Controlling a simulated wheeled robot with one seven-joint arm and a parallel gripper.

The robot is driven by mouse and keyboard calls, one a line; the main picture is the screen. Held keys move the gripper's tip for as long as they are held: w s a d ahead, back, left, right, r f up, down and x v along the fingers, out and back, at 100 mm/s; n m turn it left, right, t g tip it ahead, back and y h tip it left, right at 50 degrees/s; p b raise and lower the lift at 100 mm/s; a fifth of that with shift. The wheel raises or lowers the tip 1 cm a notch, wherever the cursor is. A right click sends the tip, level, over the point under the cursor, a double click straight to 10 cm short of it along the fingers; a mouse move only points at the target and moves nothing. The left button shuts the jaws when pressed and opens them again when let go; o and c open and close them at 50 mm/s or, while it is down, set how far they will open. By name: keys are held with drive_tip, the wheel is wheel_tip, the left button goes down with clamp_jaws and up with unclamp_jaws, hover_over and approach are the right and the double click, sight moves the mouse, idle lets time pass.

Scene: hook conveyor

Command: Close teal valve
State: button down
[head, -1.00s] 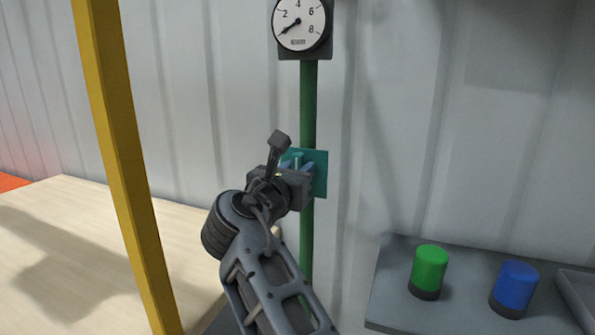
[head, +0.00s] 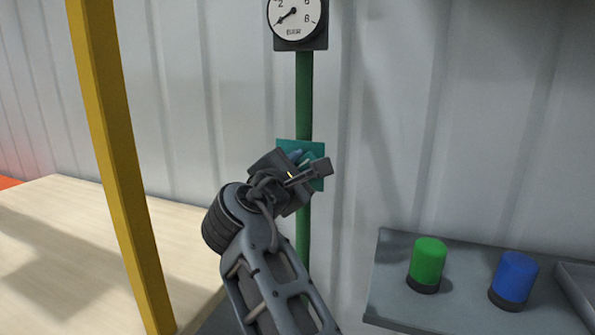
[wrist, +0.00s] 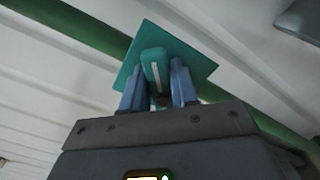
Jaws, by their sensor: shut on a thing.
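The teal valve has a square teal plate (head: 318,182) on a vertical green pipe (head: 303,95). My gripper (head: 304,157) is at the plate, and its hand covers much of the valve in the head view. In the wrist view, the blue fingers of my gripper (wrist: 158,88) stand on both sides of the teal handle (wrist: 154,66), which has a white stripe. The gripper is shut on this handle. The plate (wrist: 190,52) shows behind it. In the wrist view the handle lies nearly in line with the fingers, and the pipe (wrist: 85,30) runs diagonally.
A round gauge (head: 294,14) is on the pipe above. A yellow post (head: 120,170) and a wooden tabletop (head: 60,240) are at left. A grey shelf (head: 395,290) at right bears a green button (head: 428,262) and a blue button (head: 515,278). A corrugated wall stands behind.

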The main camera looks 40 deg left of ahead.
drive_tip(key=m+b, duration=0.1)
drive_tip(key=m, duration=0.1)
drive_tip(key=f+m+b, duration=0.1)
drive_tip(key=m, duration=0.1)
drive_tip(key=shift+d+m, duration=0.1)
drive_tip(key=shift+m, duration=0.2)
drive_tip(key=shift+f+m+b, duration=0.15)
drive_tip(key=shift+m+b, duration=1.1)
drive_tip(key=shift+m, duration=0.45)
drive_tip(key=shift+d+m, duration=0.1)
drive_tip(key=shift+m, duration=0.2)
drive_tip(key=c, duration=1)
unclamp_jaws()
drive_tip(key=shift+o, duration=0.2)
drive_tip(key=v, duration=0.7)
drive_tip(key=shift+s+b, duration=0.35)
drive_tip(key=shift+b, duration=0.05)
drive_tip(key=shift+s, duration=0.1)
